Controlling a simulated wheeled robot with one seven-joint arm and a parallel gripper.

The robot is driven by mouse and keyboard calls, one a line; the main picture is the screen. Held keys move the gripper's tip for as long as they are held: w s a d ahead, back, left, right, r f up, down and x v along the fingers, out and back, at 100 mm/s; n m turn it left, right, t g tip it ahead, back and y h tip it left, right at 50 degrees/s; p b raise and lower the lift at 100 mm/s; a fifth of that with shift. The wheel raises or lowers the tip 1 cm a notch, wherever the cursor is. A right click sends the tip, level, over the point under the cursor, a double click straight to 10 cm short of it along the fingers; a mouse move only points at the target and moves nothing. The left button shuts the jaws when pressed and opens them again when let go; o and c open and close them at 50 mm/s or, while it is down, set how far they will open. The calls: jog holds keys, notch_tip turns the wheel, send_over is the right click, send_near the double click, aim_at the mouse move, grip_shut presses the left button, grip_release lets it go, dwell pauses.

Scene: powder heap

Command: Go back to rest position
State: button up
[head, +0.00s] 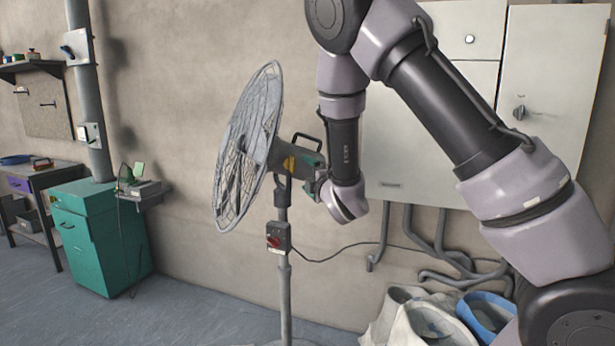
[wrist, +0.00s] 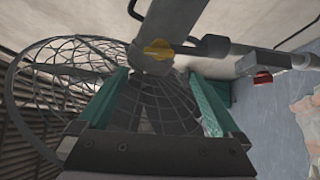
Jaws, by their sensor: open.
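A grey pedestal fan with a wire cage (head: 248,145) stands in the middle of the head view, its cage facing left. Nothing appears held. I cannot tell whether a finger touches the housing.
A switch box with a red knob (head: 278,241) is on the fan's pole, with a cable running right. White sacks (head: 415,318) and a blue-rimmed one (head: 487,312) lie below grey wall cabinets (head: 475,100). A green cabinet (head: 98,240) stands left. Floor between is clear.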

jog(key=s+d+r+m+g+h, duration=0.25)
jog(key=d+r+m, duration=0.25)
jog(key=d+m, duration=0.4)
jog(key=s+d+r+m+g+h, duration=0.1)
jog(key=d+r+m+g+h, duration=0.15)
jog(key=d+r+m, duration=0.55)
jog(key=s+d+r+m+g, duration=0.1)
jog(key=s+d+m, duration=0.2)
jog(key=s, duration=0.6)
jog(key=s+d+m+g, duration=0.2)
jog(key=s+d+m, duration=0.1)
jog(key=s, duration=0.6)
jog(key=s+d+r+m+g, duration=0.1)
jog(key=s+d+m, duration=0.3)
jog(key=s, duration=0.5)
jog(key=shift+s+d+r, duration=0.2)
jog(key=shift+s+r, duration=0.05)
jog(key=shift+r, duration=0.05)
